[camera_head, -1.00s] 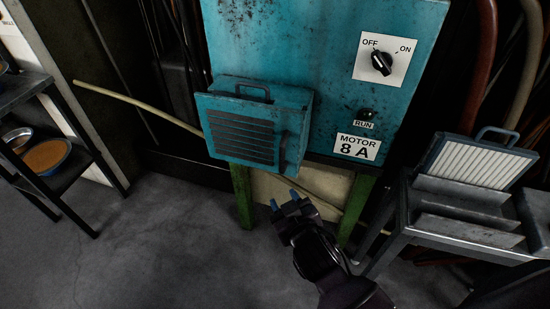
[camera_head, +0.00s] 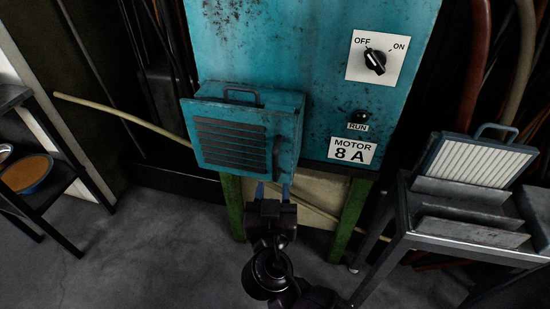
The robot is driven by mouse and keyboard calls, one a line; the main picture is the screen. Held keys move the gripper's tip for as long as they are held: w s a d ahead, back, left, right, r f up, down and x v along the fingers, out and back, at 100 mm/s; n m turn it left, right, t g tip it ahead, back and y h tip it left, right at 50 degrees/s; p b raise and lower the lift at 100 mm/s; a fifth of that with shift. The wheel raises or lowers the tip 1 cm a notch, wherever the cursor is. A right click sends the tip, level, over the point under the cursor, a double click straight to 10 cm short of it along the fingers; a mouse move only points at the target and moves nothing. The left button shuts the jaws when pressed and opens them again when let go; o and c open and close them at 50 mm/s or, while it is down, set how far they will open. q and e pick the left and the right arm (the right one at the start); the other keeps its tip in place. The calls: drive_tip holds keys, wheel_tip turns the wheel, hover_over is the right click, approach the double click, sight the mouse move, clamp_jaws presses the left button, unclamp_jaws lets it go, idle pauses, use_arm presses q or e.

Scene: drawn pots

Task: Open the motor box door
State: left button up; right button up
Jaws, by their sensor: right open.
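The motor box (camera_head: 310,60) is a worn blue cabinet on green legs, labelled "MOTOR 8 A" (camera_head: 352,150). My left gripper is not in view.
A rotary switch (camera_head: 375,62) on a white OFF/ON plate and a RUN lamp (camera_head: 360,116) are on the cabinet. A metal stand (camera_head: 470,237) with a pleated filter (camera_head: 475,161) is at right. A shelf with a bowl (camera_head: 27,174) is at left.

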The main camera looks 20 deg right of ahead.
sight(275, 162)
drive_tip(key=x, duration=1)
drive_tip(key=shift+p, duration=0.3)
clamp_jaws()
